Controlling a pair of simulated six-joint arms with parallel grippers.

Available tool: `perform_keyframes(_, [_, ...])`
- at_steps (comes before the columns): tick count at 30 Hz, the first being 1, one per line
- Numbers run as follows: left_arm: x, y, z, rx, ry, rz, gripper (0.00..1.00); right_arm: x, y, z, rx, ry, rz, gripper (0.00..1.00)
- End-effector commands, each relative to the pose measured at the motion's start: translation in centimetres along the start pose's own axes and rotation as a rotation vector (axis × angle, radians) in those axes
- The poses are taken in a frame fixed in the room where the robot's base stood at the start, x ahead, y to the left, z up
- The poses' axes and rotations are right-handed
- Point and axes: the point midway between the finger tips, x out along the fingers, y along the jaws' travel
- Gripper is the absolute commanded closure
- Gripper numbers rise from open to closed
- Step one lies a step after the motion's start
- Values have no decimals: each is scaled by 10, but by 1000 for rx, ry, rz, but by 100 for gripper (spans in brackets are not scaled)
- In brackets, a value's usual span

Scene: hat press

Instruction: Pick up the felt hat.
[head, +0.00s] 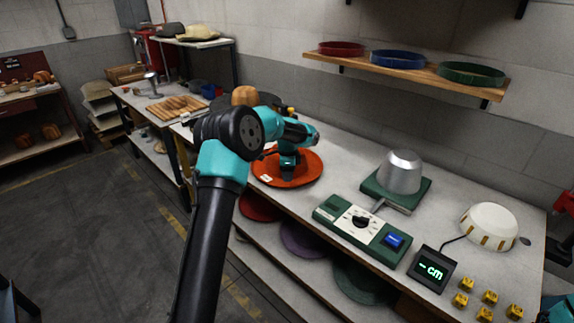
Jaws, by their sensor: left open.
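The orange-red felt hat (310,168) lies on the workbench left of the green control box, its wide round brim flat and a small pale tag on its near left edge. My left arm reaches over it from the front. My left gripper (288,176) is open and points down at the middle of the hat. The arm and gripper hide the hat's centre, and I cannot tell whether the fingers touch the felt.
A metal hat block (401,172) on a green base, a control box (362,222), a "- cm" display (433,270) and a white dome (489,227) stand to the right. Several yellow cubes lie at front right. A wall shelf (415,73) holds coloured rings.

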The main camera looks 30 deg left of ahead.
Motion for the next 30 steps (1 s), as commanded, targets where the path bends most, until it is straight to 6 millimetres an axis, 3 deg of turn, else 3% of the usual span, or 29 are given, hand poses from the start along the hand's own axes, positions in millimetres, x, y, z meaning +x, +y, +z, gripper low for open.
perform_keyframes(5, [5,0,1,0,-1,1,59,0,0,0,0,0,0,57])
perform_keyframes(16, [49,2,4,1,-1,2,59,0,0,0,0,0,0,57])
perform_keyframes(30, [52,2,4,0,0,0,59,0,0,0,0,0,0,57])
